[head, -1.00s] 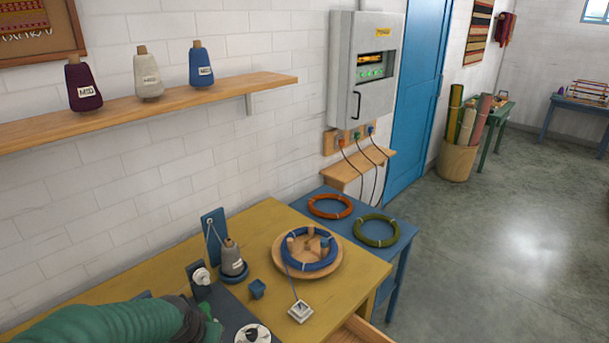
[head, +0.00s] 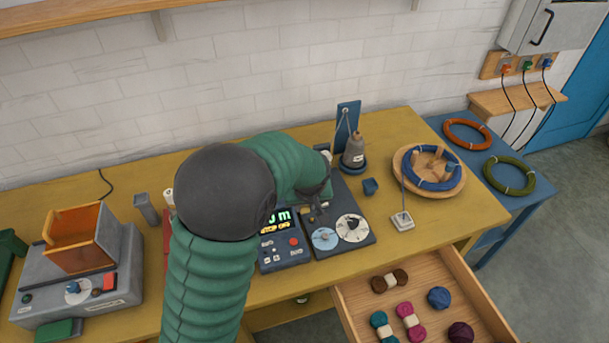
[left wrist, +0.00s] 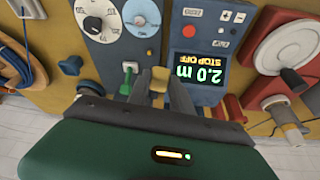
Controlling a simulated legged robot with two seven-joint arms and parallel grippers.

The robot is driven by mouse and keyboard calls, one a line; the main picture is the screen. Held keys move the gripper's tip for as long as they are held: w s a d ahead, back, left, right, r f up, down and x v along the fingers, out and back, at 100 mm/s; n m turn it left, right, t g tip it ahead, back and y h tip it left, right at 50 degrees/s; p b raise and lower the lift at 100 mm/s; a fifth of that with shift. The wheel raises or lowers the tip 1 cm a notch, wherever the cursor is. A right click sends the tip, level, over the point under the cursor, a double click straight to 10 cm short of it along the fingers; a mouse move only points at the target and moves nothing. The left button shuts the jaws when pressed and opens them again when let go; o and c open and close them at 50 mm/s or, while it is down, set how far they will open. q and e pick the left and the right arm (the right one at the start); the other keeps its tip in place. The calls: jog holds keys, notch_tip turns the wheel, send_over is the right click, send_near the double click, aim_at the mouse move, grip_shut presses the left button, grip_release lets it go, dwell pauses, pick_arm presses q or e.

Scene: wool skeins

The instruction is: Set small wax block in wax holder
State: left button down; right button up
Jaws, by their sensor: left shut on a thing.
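My left gripper (head: 316,207) is over the dark machine panel on the yellow table. In the left wrist view its two dark fingers (left wrist: 158,88) are shut on a small yellowish wax block (left wrist: 158,80), which shows between the fingertips. A small dark blue cup-like piece (head: 370,186) stands on the table right of the gripper; it also shows in the left wrist view (left wrist: 70,65). I cannot tell for sure whether it is the wax holder. My right gripper is not in view.
The dark panel bears dials (head: 352,228) and a lit display unit (head: 284,240). A cone of grey yarn (head: 354,153) stands behind it. A wooden plate (head: 455,187) with a blue skein is at right. An open drawer (head: 350,318) with wool sticks out in front.

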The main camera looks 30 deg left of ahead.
pick_arm(q)
jog(key=shift+n+y, duration=0.4)
jog(key=shift+n, duration=0.5)
jog(key=w+a+p, duration=0.1)
jog(key=w+a, duration=0.2)
jog(key=w, duration=0.2)
jog(key=w+a+p, duration=0.1)
jog(key=w+a, duration=0.3)
jog(key=w+a+p, duration=0.1)
jog(key=w+a, duration=0.2)
jog(key=w, duration=0.2)
jog(key=shift+w+a+f, duration=0.15)
jog(key=shift+w+a, duration=0.15)
jog(key=shift+a, duration=0.05)
jog(key=shift+w+f, duration=0.1)
jog(key=shift+f, duration=0.05)
notch_tip(320, 180, down, 2)
jog(key=shift+d+f, duration=0.1)
jog(key=shift+f, duration=0.45)
jog(key=shift+f, duration=0.65)
jog(key=c, duration=1.1)
grip_release()
jog(key=shift+r, duration=0.1)
jog(key=shift+c, duration=0.2)
